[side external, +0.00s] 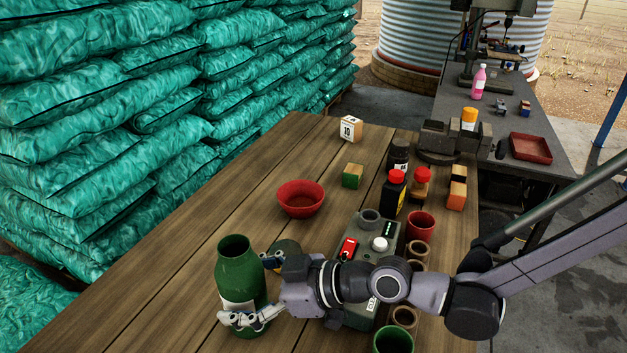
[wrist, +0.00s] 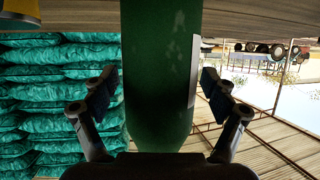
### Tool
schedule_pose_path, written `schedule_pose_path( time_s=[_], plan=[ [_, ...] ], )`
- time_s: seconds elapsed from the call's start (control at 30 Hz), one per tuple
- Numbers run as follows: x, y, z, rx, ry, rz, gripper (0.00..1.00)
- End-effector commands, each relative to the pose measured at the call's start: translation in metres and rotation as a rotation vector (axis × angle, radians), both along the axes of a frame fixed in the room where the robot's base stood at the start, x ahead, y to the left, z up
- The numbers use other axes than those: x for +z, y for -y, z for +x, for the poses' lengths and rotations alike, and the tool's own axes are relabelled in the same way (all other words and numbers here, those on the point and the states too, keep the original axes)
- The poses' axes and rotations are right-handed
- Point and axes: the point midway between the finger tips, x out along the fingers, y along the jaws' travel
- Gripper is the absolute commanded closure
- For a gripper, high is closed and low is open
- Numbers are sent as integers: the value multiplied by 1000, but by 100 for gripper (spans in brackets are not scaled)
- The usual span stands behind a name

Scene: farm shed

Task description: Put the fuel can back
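A tall green bottle-shaped vessel (side external: 240,275) with a wide open mouth and a pale label stands upright at the near left of the wooden table. It fills the middle of the wrist view (wrist: 160,75). My gripper (side external: 254,290) is low beside it, with one finger on either side. In the wrist view my gripper (wrist: 160,88) has its fingers spread, with narrow gaps seeming to show between pads and vessel. No label reads as fuel can; a black bottle with a red cap (side external: 393,194) stands farther back on the table.
A red bowl (side external: 300,200), green block (side external: 352,176) and numbered block (side external: 351,130) lie behind. A grey-green device (side external: 358,310) is under my arm, with red and green cups and several brown rings to its right. The table's left front is clear.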

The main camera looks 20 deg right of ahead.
Motion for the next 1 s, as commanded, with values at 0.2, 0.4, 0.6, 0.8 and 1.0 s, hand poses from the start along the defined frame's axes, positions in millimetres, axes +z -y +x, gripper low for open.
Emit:
schedule_pose_path(
  time_s=[0.2,0.4,0.6,0.8,1.0],
  plan=[
    [0,0,0,0,0,0,12],
    [5,3,-2,0,0,0,12],
    [13,22,-16,0,-1,1,12],
    [23,41,-29,-2,-1,1,12],
    [30,53,-38,0,0,0,12]
  ],
)
